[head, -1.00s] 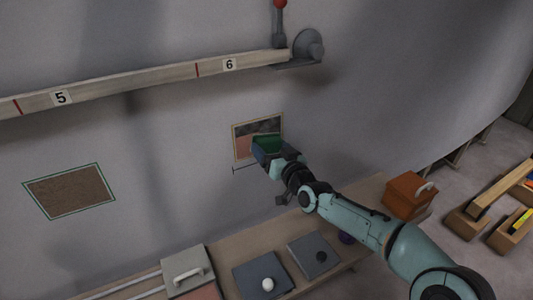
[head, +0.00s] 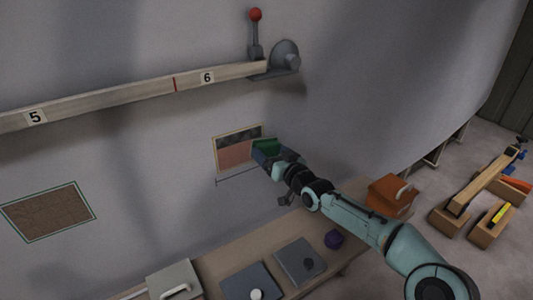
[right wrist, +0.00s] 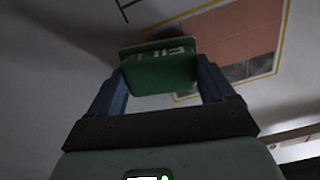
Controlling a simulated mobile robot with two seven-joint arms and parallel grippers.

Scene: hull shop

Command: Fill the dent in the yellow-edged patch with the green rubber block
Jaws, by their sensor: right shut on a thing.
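The yellow-edged patch (head: 237,154) is on the grey hull wall, pink below with a dark mottled band along its top. It also shows in the right wrist view (right wrist: 235,35). My right gripper (head: 266,153) is at the patch's right edge, shut on the green rubber block (head: 267,145). In the right wrist view the block (right wrist: 160,72) sits between the blue fingers, with pale lettering on it. It overlaps the patch's corner there; I cannot tell whether it touches the wall. My left gripper is not in view.
A green-edged brown patch (head: 48,212) is further left. A numbered wooden rail (head: 130,94) with a red-knobbed lever (head: 256,30) runs above. Below, a bench (head: 220,258) carries grey plates and an orange box (head: 389,196). Wooden blocks stand on the floor at right.

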